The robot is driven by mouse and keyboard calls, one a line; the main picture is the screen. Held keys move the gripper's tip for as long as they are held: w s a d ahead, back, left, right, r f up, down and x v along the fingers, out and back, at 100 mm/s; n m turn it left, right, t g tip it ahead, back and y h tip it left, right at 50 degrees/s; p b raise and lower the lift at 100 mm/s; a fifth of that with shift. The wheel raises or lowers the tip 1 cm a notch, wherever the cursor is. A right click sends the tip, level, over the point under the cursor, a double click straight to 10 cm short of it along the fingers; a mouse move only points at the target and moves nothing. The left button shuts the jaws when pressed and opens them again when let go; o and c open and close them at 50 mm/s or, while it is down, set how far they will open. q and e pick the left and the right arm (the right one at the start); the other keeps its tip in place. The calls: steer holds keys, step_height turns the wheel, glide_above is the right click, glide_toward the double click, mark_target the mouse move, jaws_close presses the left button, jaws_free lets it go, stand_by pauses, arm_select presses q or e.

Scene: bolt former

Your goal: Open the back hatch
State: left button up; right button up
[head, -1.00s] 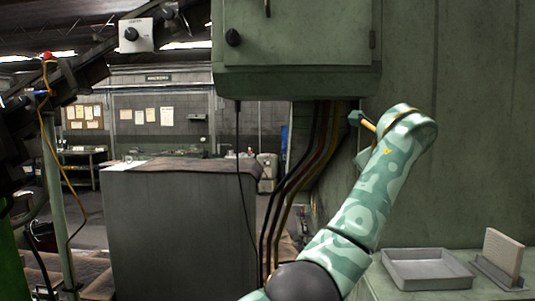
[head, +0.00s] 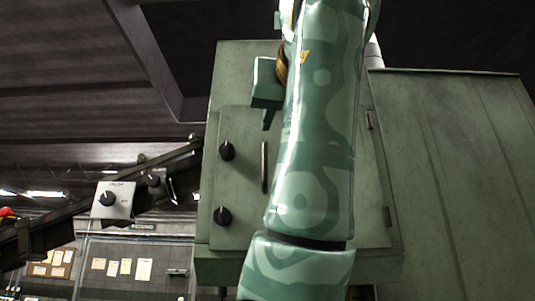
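A green metal box (head: 228,90) fills the middle of the head view. Its front has a hatch door (head: 240,190) that looks shut, with an upright bar handle (head: 264,166) and two black knobs (head: 226,151) to the left of the handle. My arm covers the right part of the door, and the gripper's opening cannot be made out. My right gripper is not in view.
A large green panelled housing (head: 460,160) stands to the right. A dark slanted beam with a white control box (head: 114,200) is at the left. Pinned papers hang on a far wall (head: 130,250).

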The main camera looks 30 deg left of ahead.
arm_select(q)
steer(key=p, duration=0.1)
glide_toward(265, 156)
steer(key=x, duration=0.2)
steer(key=p+x, duration=0.2)
steer(key=x, duration=0.5)
steer(key=shift+w+a+r, duration=0.1)
steer(key=shift+r, duration=0.05)
steer(key=shift+x, duration=0.8)
jaws_close()
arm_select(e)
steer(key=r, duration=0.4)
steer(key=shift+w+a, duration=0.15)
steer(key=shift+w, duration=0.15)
